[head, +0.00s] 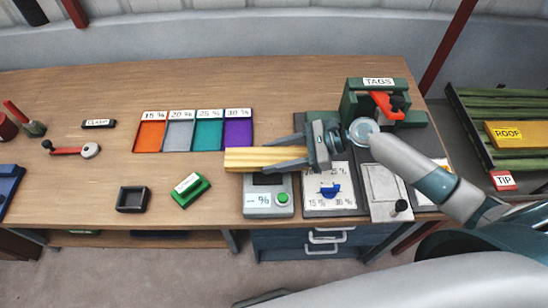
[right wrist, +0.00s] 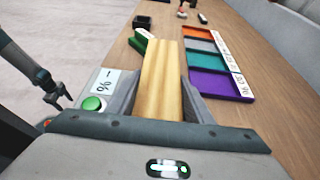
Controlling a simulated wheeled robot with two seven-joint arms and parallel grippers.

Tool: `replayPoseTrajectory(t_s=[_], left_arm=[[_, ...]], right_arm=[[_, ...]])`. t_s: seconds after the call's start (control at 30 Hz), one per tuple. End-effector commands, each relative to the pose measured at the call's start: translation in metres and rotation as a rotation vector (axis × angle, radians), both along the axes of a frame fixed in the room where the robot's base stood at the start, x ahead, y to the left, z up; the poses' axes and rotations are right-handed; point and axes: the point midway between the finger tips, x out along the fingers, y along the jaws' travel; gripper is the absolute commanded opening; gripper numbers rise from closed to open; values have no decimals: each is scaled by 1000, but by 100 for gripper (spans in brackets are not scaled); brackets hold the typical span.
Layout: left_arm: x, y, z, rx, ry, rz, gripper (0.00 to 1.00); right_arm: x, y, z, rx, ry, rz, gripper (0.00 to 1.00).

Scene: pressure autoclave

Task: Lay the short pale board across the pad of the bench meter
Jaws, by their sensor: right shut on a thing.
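The short pale board (head: 240,158) is gripped between the two fingers of my right gripper (head: 277,152), its free end pointing left. In the head view it appears over the back edge of the bench meter (head: 283,211); I cannot tell whether it touches the pad. The dark pad (head: 268,180) shows just in front of the board. In the right wrist view the board (right wrist: 160,80) runs straight out between the fingers, beside the meter's green button (right wrist: 92,103). My left gripper (right wrist: 57,97) shows small at the left there, its fingers apart and empty.
Orange, grey, teal and purple trays (head: 238,132) stand left of the board. A green block (head: 187,190) and a black tray (head: 132,199) lie left of the meter. A panel with a blue knob (head: 330,190) is right of it. The green TAGS stand (head: 378,98) is behind my right gripper.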

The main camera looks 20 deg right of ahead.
Motion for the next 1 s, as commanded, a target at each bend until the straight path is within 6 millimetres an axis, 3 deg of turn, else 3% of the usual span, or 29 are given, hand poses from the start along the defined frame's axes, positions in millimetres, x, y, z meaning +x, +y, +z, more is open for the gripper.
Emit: replayPoseTrajectory(t_s=[0.2, 0.57, 0.6, 0.67, 1.0], left_arm=[[0, 0, 5, 0, 0, 0, 65], [0, 0, 4, 0, 1, 0, 65], [0, 0, 4, 0, 1, 0, 65], [-1, 0, 4, 0, 1, 0, 65], [-1, 1, 5, 0, 1, 0, 65]], right_arm=[[0, 0, -17, 1, 0, -1, 18], [0, 0, -19, 1, 0, 0, 18], [0, 0, -20, 0, 0, 0, 51], [0, 0, -20, 0, 0, 0, 65], [0, 0, -19, 0, 0, 0, 65]])
